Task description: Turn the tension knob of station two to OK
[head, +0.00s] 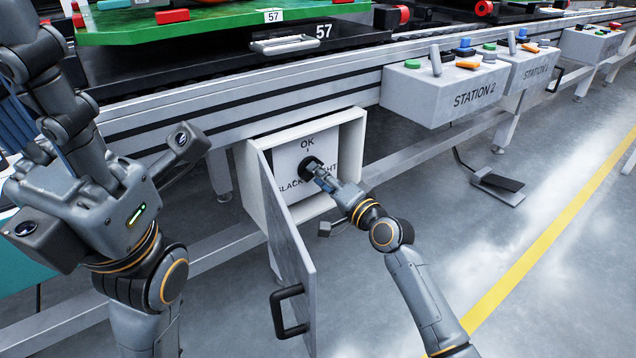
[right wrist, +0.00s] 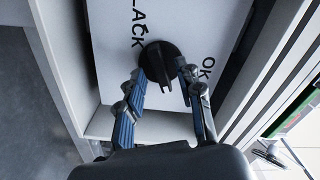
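The tension knob (head: 307,164) is a dark round knob on a white panel (head: 290,155) inside an open box under the conveyor. My right gripper (head: 319,175) is at the knob. Its blue-padded fingers (right wrist: 161,75) are apart, one on each side of the knob, with gaps beside the raised grip. My left gripper (head: 115,195) hangs at the left, away from the box; its fingertips are not clear.
The box's door (head: 285,240) is swung open toward me, with a black handle (head: 289,312). The Station 2 control box (head: 440,95) is mounted on the conveyor rail at upper right. A foot pedal (head: 497,187) lies on the floor.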

